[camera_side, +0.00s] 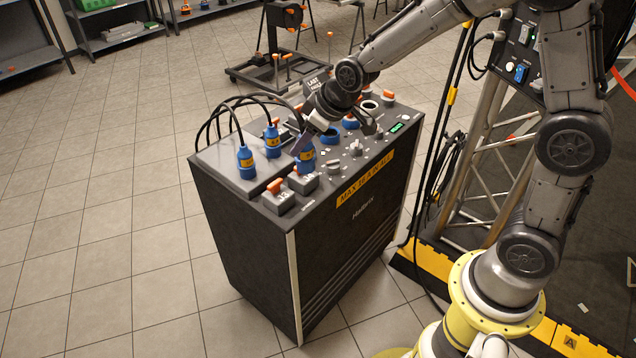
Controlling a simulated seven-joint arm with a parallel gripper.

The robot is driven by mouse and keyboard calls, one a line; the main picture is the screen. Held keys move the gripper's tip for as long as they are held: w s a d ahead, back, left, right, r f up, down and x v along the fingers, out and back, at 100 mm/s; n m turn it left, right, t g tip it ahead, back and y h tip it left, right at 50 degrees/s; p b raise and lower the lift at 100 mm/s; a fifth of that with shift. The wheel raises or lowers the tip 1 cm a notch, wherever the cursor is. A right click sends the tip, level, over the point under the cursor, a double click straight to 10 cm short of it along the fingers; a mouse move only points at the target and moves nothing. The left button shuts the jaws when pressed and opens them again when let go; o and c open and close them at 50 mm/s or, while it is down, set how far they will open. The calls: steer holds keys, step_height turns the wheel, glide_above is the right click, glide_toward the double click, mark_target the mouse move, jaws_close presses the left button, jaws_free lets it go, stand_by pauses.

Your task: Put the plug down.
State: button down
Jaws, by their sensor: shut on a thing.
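My gripper (304,143) reaches down over the top of the black box (330,245) and is shut on a blue plug (306,160) with a yellow band. The plug is upright, at the middle of the box top. I cannot tell whether its lower end touches the surface. Two more blue plugs with yellow labels, one at the left (246,163) and one behind it (272,142), stand upright with black cables looping up from them. The gripper hides part of the held plug.
The box top carries grey blocks with orange levers (279,197), blue sockets (330,138), knobs (355,148) and a small green display (397,127). A metal truss (485,170) stands at the right. Shelves (110,25) stand at the back left. The tiled floor at left is clear.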

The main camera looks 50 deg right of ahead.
steer(key=shift+a+f, duration=0.25)
steer(key=shift+a, duration=0.55)
steer(key=shift+s+a+f, duration=0.1)
steer(key=shift+m, duration=0.3)
